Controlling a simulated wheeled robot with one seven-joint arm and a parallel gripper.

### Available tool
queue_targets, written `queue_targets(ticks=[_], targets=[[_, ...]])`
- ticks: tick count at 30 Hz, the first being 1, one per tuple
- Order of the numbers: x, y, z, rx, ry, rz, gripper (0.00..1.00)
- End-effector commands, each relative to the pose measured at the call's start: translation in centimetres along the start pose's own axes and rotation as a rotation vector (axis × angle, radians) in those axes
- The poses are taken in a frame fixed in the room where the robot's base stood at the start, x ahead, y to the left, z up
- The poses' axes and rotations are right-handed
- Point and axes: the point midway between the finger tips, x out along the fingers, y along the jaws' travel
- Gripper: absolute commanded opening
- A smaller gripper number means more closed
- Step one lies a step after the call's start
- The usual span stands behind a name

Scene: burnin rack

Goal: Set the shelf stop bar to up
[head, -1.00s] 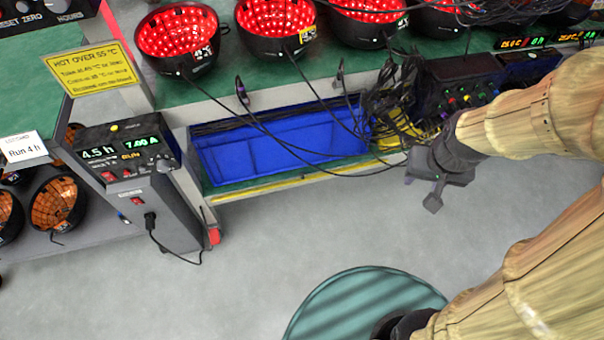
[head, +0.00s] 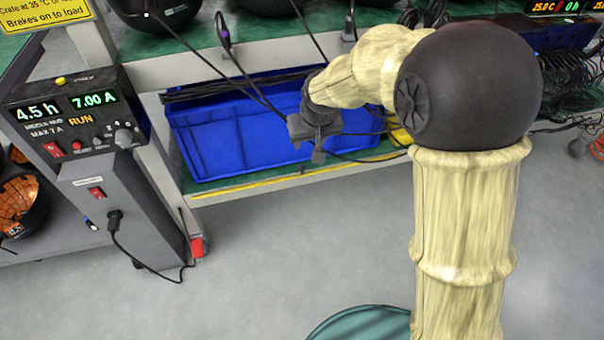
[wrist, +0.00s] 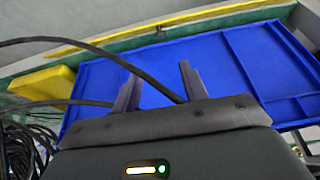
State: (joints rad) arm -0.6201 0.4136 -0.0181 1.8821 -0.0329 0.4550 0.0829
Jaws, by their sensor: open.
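A long thin yellow bar (head: 290,178), which looks like the shelf stop bar, runs low along the front edge of the lower shelf (head: 225,184). In the wrist view a yellow bar (wrist: 150,35) crosses the top, beyond the blue crate (wrist: 165,75). My gripper (head: 318,153) is in front of the blue crate (head: 240,135), above the bar in the head view and apart from it. In the wrist view my gripper (wrist: 159,82) has its two fingers spread with no solid object held; a black cable passes by them. My arm hides the right part of the shelf.
Black cables (head: 262,100) hang across the crate. A grey power unit (head: 120,190) with lit displays stands at the left. A red part (head: 197,247) is at the rack's foot. A yellow block (wrist: 45,83) lies beside the crate. The floor (head: 290,260) in front is clear.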

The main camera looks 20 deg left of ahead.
Motion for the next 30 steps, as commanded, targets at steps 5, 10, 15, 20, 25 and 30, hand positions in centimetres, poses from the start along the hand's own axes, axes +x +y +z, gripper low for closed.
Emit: queue_targets(ticks=[5,10,15,20,25,30], targets=[[0.0,-0.2,-0.1,-0.002,0.001,-0.001,0.44],[0.1,-0.1,-0.1,-0.002,0.001,-0.001,0.44],[1.2,-0.1,0.0,-0.001,0.0,-0.001,0.44],[3.7,-0.1,0.1,-0.001,0.0,-0.001,0.44],[6.8,-0.1,0.1,0.0,-0.001,-0.001,0.44],[9.8,-0.1,0.1,0.0,0.0,-0.001,0.44]])
